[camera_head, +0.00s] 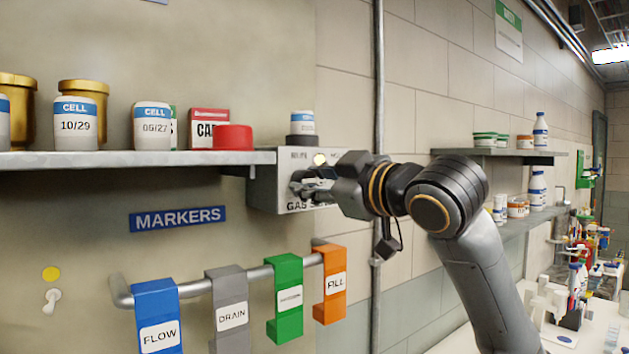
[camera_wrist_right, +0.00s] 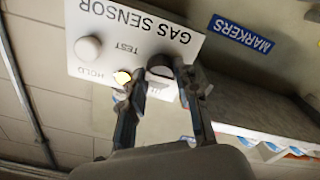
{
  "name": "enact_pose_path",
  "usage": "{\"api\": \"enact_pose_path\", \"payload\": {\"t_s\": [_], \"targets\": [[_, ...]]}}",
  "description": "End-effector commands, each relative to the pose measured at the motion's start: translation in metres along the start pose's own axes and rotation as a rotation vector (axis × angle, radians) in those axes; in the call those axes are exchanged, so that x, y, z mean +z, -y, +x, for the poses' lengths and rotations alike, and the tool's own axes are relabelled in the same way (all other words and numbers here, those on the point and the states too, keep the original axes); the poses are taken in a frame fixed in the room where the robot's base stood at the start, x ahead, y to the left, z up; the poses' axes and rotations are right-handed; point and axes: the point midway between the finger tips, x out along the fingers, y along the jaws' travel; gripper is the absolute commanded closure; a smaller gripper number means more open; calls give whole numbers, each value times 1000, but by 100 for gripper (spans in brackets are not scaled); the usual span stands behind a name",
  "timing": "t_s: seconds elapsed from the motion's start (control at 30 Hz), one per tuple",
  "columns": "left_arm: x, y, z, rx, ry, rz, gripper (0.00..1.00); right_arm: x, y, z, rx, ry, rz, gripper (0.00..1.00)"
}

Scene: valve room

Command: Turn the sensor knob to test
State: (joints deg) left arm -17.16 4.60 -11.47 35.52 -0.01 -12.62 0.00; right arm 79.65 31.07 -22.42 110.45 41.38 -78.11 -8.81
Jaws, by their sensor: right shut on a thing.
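The gas sensor box (camera_head: 263,190) is a grey box on the wall, with GAS SENSOR lettering on its white front panel (camera_wrist_right: 108,22). In the right wrist view the panel appears upside down. It carries a dark knob (camera_wrist_right: 160,68), a round pale button (camera_wrist_right: 88,48), a small lit yellow lamp (camera_wrist_right: 122,77) and the words TEST and HOLD. My right gripper (camera_wrist_right: 157,82) is shut on the dark knob, one finger on each side of it. In the head view this gripper (camera_head: 308,188) covers the knob. The knob's pointing direction cannot be made out. My left gripper is out of view.
A shelf (camera_head: 130,161) with jars and boxes runs left of the sensor box. Below it hang several coloured markers on a rail (camera_head: 194,288), beside a MARKERS sign (camera_head: 178,219). A vertical pipe (camera_head: 378,80) runs behind my right arm. More shelves (camera_head: 497,153) stand farther right.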

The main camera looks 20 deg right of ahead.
Motion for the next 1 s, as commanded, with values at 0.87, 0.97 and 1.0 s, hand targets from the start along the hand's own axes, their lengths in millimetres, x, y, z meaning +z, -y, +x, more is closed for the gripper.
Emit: {"api": "enact_pose_path", "payload": {"t_s": [0.87,0.97,1.0], "targets": [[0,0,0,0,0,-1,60,0,0,0,1,-1,49,46],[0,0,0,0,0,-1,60,0,0,0,0,0,49,46],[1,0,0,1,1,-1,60,0,0,0,0,0,49,46]]}}
